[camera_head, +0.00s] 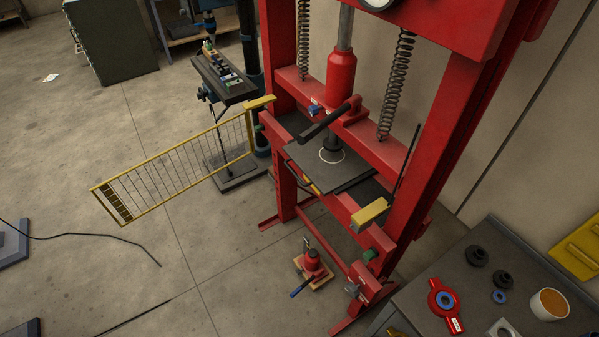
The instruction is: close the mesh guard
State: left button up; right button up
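The mesh guard (172,172) is a yellow frame with thin bars. It stands swung open, reaching out to the left from the red press (420,140). Its inner end meets the press's left post at a yellow bracket (260,103). Its free end, with a dark slotted patch (116,203), is over open floor, well away from the press. A yellow block (369,213) sits on the press's right front side. The dark press plate (325,163) between the posts is uncovered at the front. Neither of my grippers shows in the head view.
A dark bench (423,298) at lower right holds a red-handled part (444,302), dark rings and an orange-filled cup (549,304). A red jack (313,265) stands under the press. A narrow stand (223,79) is behind the guard. Black cables lie on the left floor.

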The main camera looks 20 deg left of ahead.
aim_at(104, 187)
jog(key=i+j, duration=0.1)
jog(key=j, duration=0.4)
jog(key=i+j, duration=0.1)
jog(key=j, duration=0.4)
jog(key=i+j, duration=0.1)
jog(key=j, duration=0.4)
jog(key=i+j, duration=0.1)
jog(key=j, duration=0.4)
jog(key=i+j, duration=0.1)
jog(key=j, duration=0.95)
jog(key=i+j, duration=0.15)
jog(key=j, duration=0.35)
jog(key=i+j+z, duration=0.1)
jog(key=j+z, duration=0.35)
jog(key=j, duration=0.7)
jog(key=k+j+z, duration=0.1)
jog(key=j+z, duration=0.35)
jog(key=j, duration=0.65)
jog(key=z, duration=0.95)
